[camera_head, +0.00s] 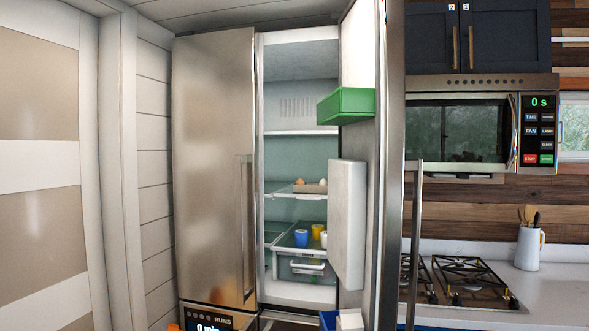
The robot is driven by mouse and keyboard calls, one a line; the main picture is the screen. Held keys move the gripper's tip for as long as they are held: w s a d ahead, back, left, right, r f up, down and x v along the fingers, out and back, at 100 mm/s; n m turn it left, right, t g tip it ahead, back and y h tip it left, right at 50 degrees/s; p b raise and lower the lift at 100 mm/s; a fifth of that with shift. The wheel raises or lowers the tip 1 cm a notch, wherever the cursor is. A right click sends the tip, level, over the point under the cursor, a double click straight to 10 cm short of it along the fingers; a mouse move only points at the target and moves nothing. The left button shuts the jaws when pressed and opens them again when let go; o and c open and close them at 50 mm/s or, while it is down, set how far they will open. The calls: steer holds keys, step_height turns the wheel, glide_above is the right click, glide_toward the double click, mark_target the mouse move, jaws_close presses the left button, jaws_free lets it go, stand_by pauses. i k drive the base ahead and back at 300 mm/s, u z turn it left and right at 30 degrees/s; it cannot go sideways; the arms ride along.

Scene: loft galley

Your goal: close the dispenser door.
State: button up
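The tall steel fridge has its left door (212,170) shut. Its right door (391,130) stands open towards me, showing its inner face and a long vertical handle (413,240). On that inner face is a pale upright panel (347,225) that juts out from the door. I cannot tell for certain which part is the dispenser door; no part is labelled so. My gripper is not in view.
A green bin (346,105) sits on the open door above the panel. Shelves hold eggs (299,182), a blue cup (301,238) and a yellow cup (318,231). A display panel (207,320) is low left. The microwave (457,127) and gas hob (462,277) are right.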

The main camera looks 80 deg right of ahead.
mark_target(366, 182)
steer(key=u, duration=0.95)
steer(key=k, duration=1.95)
steer(key=z, duration=4.9)
steer(key=k, duration=0.85)
steer(key=u, duration=0.15)
